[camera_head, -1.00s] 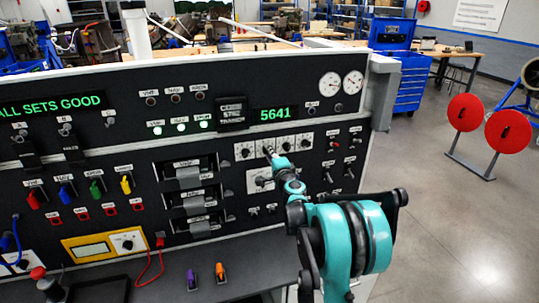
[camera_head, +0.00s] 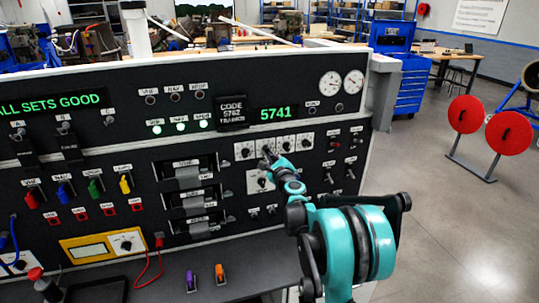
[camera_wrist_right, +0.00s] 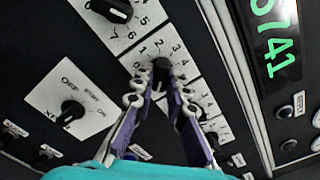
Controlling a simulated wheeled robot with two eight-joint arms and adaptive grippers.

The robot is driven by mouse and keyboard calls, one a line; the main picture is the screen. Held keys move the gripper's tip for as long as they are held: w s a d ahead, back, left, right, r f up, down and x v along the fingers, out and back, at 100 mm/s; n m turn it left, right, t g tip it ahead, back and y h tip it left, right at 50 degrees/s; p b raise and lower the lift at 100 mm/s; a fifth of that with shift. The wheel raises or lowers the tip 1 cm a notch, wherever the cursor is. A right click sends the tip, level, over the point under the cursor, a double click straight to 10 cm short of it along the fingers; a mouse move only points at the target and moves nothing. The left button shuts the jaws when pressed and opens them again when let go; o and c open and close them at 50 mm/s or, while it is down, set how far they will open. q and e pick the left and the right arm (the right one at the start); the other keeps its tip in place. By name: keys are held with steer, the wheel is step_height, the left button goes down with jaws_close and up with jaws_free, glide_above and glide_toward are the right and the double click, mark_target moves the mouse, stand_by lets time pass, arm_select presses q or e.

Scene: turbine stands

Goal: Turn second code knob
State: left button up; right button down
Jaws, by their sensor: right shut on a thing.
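The row of code knobs is on the dark console panel, under the green readout (camera_head: 276,114) that shows 5741. In the right wrist view the second code knob (camera_wrist_right: 161,68) is a black knob on a white numbered plate. My right gripper (camera_wrist_right: 154,86) is shut on it, one finger on each side. In the head view my right gripper (camera_head: 268,157) reaches the same row and its fingertips partly hide the knob. The first code knob (camera_wrist_right: 115,10) is at the top of the wrist view, and the third (camera_wrist_right: 190,110) is partly behind a finger. My left gripper is out of view.
A code screen (camera_head: 231,111) left of the readout appears to read 5762. An OFF/START/ON switch (camera_wrist_right: 72,110) sits close beside the fingers. Small toggles (camera_head: 334,163) are right of the knobs. A shelf (camera_head: 240,272) juts out below the panel.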

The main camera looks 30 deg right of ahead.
steer(key=shift+a+m, duration=0.1)
steer(key=shift+m, duration=0.3)
steer(key=c, duration=1.5)
jaws_free()
steer(key=shift+c, duration=0.2)
steer(key=v, duration=1.2)
